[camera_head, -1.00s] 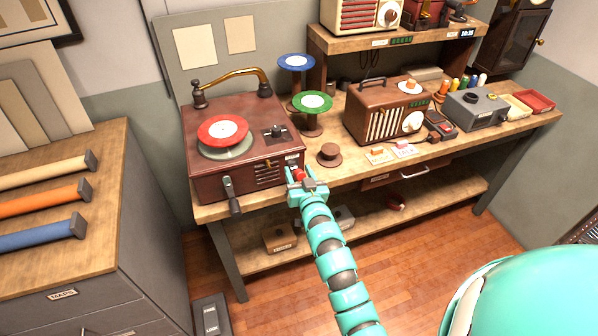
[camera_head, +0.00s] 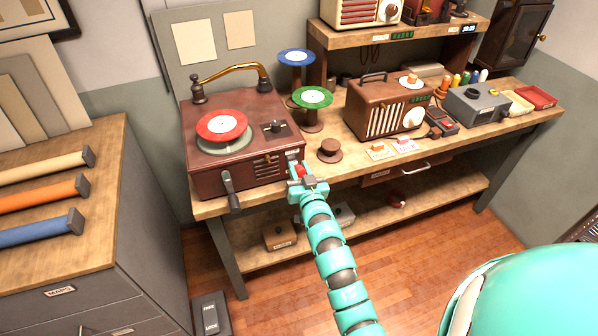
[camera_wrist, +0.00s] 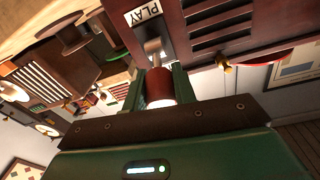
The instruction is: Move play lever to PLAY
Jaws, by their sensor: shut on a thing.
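The dark red record player (camera_head: 240,165) stands at the left end of the workbench, with a red record (camera_head: 222,125) on its turntable. The play lever has a red knob (camera_wrist: 158,84) on a metal stem, at a slot in the player's front. A white PLAY label (camera_wrist: 143,12) is beside one end of the slot. My gripper (camera_wrist: 160,92) is shut around the red knob. In the head view my gripper (camera_head: 301,178) is at the player's front right corner and partly hides the lever. The stem lies toward the label; whether it is fully at the slot's end I cannot tell.
A crank handle (camera_head: 230,188) sticks out of the player's front, left of my gripper. A brown spool (camera_head: 329,150), a green-topped stand (camera_head: 312,98) and a brown radio (camera_head: 386,108) stand to the right.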

